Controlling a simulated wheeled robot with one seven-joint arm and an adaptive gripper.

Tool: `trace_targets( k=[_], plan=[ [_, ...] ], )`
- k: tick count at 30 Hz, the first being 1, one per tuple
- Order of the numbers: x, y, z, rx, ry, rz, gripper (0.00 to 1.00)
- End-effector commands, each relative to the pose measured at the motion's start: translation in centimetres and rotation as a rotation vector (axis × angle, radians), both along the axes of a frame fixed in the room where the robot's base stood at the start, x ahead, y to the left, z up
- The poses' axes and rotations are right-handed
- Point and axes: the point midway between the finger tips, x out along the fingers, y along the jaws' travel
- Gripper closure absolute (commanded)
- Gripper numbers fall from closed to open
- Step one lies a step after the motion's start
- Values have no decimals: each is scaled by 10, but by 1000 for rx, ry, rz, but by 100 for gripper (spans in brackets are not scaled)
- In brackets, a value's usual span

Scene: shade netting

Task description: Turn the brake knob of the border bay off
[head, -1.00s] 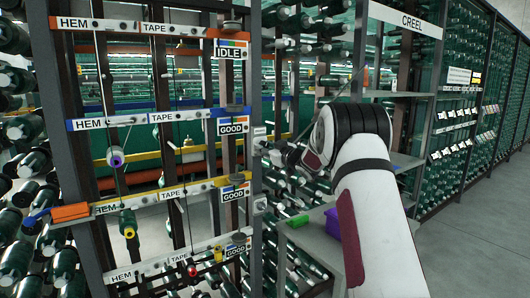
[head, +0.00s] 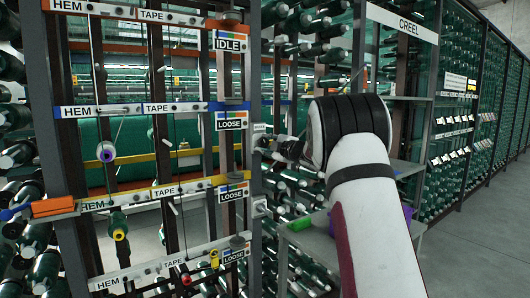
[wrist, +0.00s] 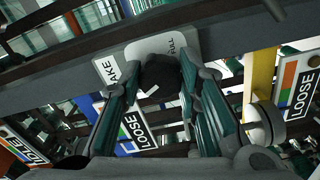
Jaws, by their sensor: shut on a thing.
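In the wrist view a round dark knob (wrist: 160,72) with a white mark sits on a pale plate (wrist: 112,68) on a grey post. The plate reads "AKE", its start hidden, and "FULL" on the right. My gripper (wrist: 160,82) has its two green-padded fingers closed on either side of the knob. The white mark points down in the picture, toward my palm. In the head view my gripper (head: 283,149) is at the post (head: 254,85), near a small pale plate (head: 259,128); the knob is hidden there. I cannot read which bay is the border bay.
A rack with HEM and TAPE rails (head: 140,108) stands at left. One card reads IDLE (head: 230,41); the cards below, such as the upper one (head: 231,121), read LOOSE. Creel shelving (head: 405,97) and a grey shelf (head: 310,240) stand near my arm. Floor is clear at right.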

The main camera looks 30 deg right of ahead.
Motion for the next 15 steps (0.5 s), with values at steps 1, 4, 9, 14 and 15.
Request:
trace_targets(
  k=[1, 4, 9, 14, 15],
  plan=[
    [1, 1, -3, -45, -2, 2, 97],
    [1, 2, -3, -140, -7, 3, 97],
    [1, 1, -3, -301, -11, 2, 97],
    [1, 2, -3, -454, -16, 3, 97],
    [1, 2, -3, -491, -17, 2, 97]
  ],
)
